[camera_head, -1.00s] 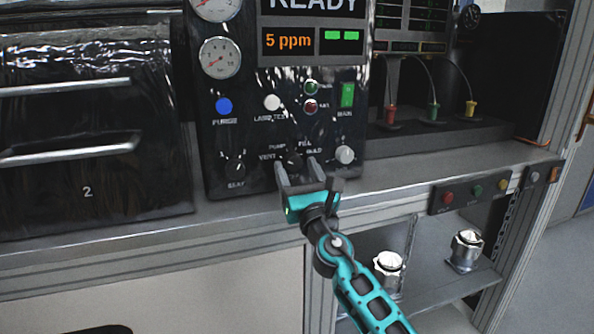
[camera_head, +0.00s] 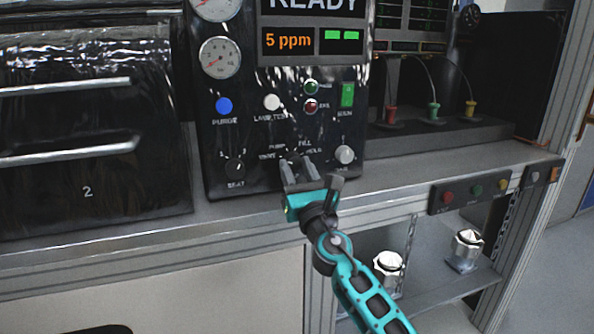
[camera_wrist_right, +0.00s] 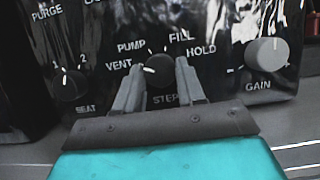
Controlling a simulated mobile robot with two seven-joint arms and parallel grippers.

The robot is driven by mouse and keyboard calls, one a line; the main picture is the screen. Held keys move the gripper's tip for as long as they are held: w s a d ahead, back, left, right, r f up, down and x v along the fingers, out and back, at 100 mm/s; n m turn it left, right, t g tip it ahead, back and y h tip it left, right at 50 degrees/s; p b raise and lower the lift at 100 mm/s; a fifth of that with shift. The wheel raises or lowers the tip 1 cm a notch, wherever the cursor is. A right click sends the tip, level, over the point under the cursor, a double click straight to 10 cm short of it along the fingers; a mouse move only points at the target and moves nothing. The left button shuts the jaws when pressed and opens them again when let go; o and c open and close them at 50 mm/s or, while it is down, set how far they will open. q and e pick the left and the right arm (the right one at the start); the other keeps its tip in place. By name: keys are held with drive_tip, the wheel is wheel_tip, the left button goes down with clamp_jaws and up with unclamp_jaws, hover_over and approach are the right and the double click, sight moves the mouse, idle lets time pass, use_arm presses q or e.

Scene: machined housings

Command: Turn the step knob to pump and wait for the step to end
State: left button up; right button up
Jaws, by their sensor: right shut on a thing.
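The black step knob (camera_wrist_right: 160,72) is on the dark front panel, with VENT, PUMP, FILL and HOLD printed around it and STEP below. Its white mark points left, towards VENT. My right gripper (camera_wrist_right: 157,78) has one finger on each side of the knob and is shut on it. In the head view the right gripper (camera_head: 298,168) reaches up to the panel from below and partly hides the knob. The display (camera_head: 313,32) reads READY and 5 ppm, with two green bars. My left gripper is not in view.
The seat knob (camera_wrist_right: 68,85) is left of the step knob and the gain knob (camera_wrist_right: 267,58) is right of it. Above are a blue purge button (camera_head: 224,106), a white lamp test button (camera_head: 272,102) and a green main switch (camera_head: 347,95). A counter edge runs below.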

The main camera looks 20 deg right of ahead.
drive_tip(key=shift+m, duration=0.3)
drive_tip(key=m+h, duration=0.1)
drive_tip(key=m, duration=0.2)
drive_tip(key=m+h, duration=0.2)
drive_tip(key=shift+a+m+h, duration=0.2)
drive_tip(key=shift+m+h, duration=0.1)
drive_tip(key=shift+m, duration=0.1)
drive_tip(key=shift+a+r+m+g+h, duration=0.1)
drive_tip(key=shift+m+g+h, duration=0.45)
drive_tip(key=shift+m, duration=0.95)
drive_tip(key=shift+m+g+h, duration=0.35)
drive_tip(key=shift+m+h, duration=0.3)
drive_tip(key=shift+m, duration=0.85)
drive_tip(key=o, duration=1)
drive_tip(key=shift+o, duration=0.2)
drive_tip(key=shift+s, duration=0.1)
drive_tip(key=v, duration=0.7)
drive_tip(key=shift+s, duration=0.2)
